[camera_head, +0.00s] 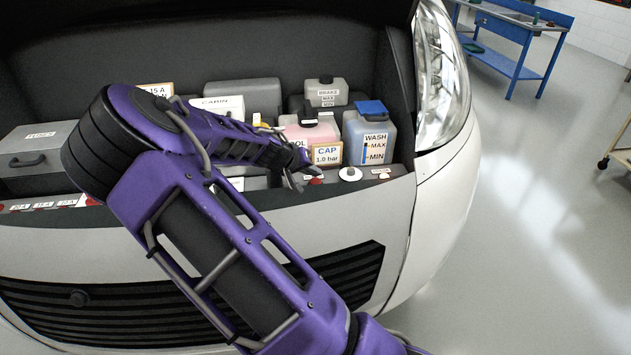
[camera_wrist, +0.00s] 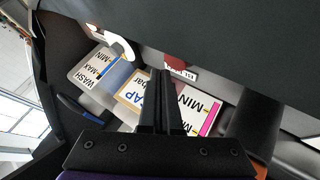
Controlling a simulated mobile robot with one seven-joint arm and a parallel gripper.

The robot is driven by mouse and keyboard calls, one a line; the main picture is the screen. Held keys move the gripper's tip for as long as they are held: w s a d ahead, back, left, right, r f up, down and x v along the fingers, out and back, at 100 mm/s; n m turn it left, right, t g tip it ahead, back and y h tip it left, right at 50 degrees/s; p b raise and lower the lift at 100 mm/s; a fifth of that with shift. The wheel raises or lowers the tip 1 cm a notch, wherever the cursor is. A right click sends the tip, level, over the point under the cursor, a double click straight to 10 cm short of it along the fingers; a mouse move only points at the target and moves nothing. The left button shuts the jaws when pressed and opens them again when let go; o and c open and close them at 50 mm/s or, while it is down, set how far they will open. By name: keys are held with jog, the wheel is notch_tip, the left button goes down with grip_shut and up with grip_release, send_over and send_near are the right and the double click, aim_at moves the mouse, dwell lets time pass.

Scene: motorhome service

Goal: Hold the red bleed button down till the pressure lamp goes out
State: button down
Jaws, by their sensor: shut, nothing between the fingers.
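My gripper (camera_head: 296,184) is at the front ledge of the engine bay, with its fingers together. In the wrist view the closed fingers (camera_wrist: 161,74) reach up toward the ledge. A small red part (camera_wrist: 177,62), which looks like the bleed button, shows just right of the fingertips with a small white label beside it. In the head view a red spot (camera_head: 316,181) shows just right of the gripper. I cannot tell whether the fingers touch the button or whether it is pressed. I cannot pick out the pressure lamp in either view.
A white round knob (camera_head: 350,174) sits on the ledge to the right. Behind stand the blue-capped WASH bottle (camera_head: 377,135), a pink coolant tank with a CAP 1.0 bar card (camera_head: 327,154), and a BRAKE reservoir (camera_head: 326,93). A grey box (camera_head: 38,160) is at left.

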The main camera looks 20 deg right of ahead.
jog(key=shift+f, duration=0.1)
dwell(0.4)
jog(key=shift+f+b, duration=0.35)
jog(key=shift+f+b, duration=0.4)
jog(key=shift+f, duration=0.1)
dwell(0.6)
jog(key=shift+r, duration=0.15)
dwell(1.6)
jog(key=shift+r+p, duration=0.55)
jog(key=shift+r, duration=0.2)
jog(key=shift+r, duration=0.1)
jog(key=shift+r+p, duration=1.65)
jog(key=shift+r, duration=0.8)
